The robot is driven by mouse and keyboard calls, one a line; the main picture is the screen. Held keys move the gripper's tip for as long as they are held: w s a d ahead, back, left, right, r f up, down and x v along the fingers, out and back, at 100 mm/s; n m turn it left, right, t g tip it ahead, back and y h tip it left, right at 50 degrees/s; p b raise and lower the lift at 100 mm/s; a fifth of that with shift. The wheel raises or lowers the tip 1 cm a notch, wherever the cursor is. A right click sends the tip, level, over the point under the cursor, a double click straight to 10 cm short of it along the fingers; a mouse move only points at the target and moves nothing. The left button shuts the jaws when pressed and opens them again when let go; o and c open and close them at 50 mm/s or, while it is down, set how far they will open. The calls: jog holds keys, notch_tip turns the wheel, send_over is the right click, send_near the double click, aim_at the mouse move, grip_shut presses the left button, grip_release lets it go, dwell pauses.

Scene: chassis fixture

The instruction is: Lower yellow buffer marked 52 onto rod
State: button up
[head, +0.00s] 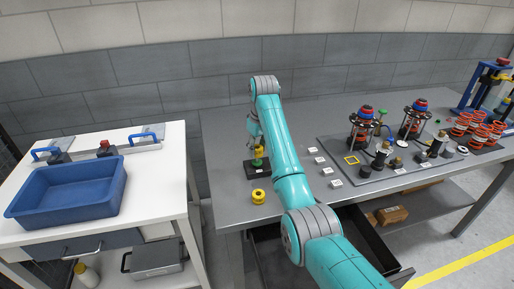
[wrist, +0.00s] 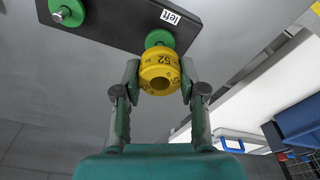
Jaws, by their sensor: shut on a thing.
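The yellow buffer marked 52 (wrist: 160,72) is between the two fingers of my gripper (wrist: 160,88), which is shut on it. Its centre hole faces the wrist camera and no rod tip shows in it. Just beyond it is a green disc (wrist: 159,38) on a dark plate (wrist: 120,22) labelled "left". Any rod there is hidden behind the buffer, and I cannot tell whether they touch. In the head view, my gripper (head: 256,142) is above the dark base (head: 256,171).
A loose yellow buffer (head: 259,196) lies on the grey table (head: 230,205) in front of the base. White label cards (head: 320,160) and a plate with two caged assemblies (head: 362,125) stand to the right. A blue tray (head: 70,190) is on the white table at left.

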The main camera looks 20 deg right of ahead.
aim_at(257, 155)
jog(key=shift+f, duration=1.05)
jog(key=shift+f, duration=0.1)
jog(key=shift+f, duration=0.3)
jog(key=shift+f, duration=0.15)
dwell(0.7)
jog(key=o, duration=1.2)
jog(key=shift+c, duration=0.2)
jog(key=shift+r, duration=3.5)
